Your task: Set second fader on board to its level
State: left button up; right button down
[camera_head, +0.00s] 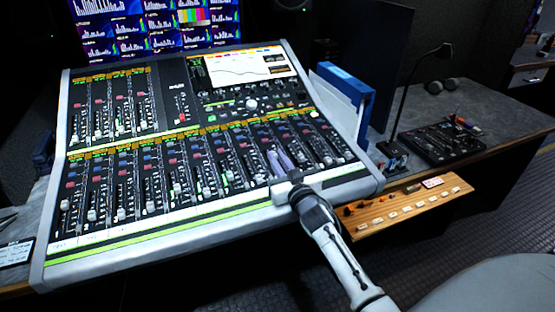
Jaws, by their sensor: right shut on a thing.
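The mixing board (160,235) fills the left and middle of the head view, tilted toward me on the desk. It has a lower row of several fader strips and a shorter upper row at the left. Pale fader caps show along the lower row, such as one at the left (92,214). My right gripper (281,163) reaches in from the lower right over the right part of the lower row. It is shut on a fader cap there, which its fingers mostly hide. I cannot tell exactly which strip this is. My left gripper is not in view.
A wooden panel with small knobs (415,203) juts out at the right. A blue binder (350,85) stands beside the board. A desk lamp (420,60) and a small black control box (440,142) are further right. Screens (155,25) stand behind the board.

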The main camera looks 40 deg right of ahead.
jog(key=shift+p+v, duration=0.5)
jog(key=shift+v, duration=0.3)
jog(key=shift+s, duration=0.1)
jog(key=shift+f, duration=0.1)
jog(key=c, duration=1.8)
grip_release()
jog(key=shift+o, duration=0.2)
jog(key=v, duration=1)
jog(key=shift+s, duration=0.2)
